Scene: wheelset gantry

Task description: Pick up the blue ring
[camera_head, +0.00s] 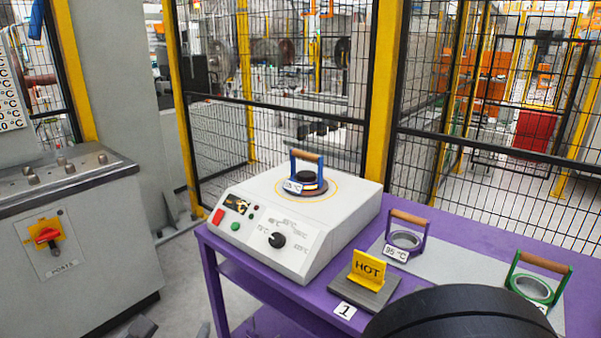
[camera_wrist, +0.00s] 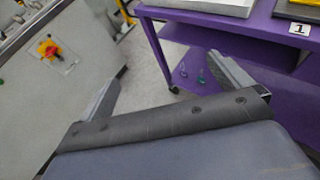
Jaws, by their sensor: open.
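The blue ring (camera_head: 308,188) has a wooden-topped handle and a white label. It sits upright on top of the white heater box (camera_head: 265,232), inside a yellow circle, around or on a dark round piece; I cannot tell which. The box stands on a purple table (camera_head: 213,262). My gripper (camera_wrist: 166,82) is open and empty in the wrist view, its two fingers wide apart over the floor in front of the table. The ring is not in the wrist view. My gripper's fingers are not clearly visible in the head view.
Right of the box are a yellow HOT sign (camera_head: 368,268), a purple ring (camera_head: 405,238) and a green ring (camera_head: 535,285) on a grey mat (camera_head: 455,268). A grey cabinet (camera_head: 75,255) stands left. Wire fencing (camera_head: 275,120) runs behind. Floor between cabinet and table is mostly clear.

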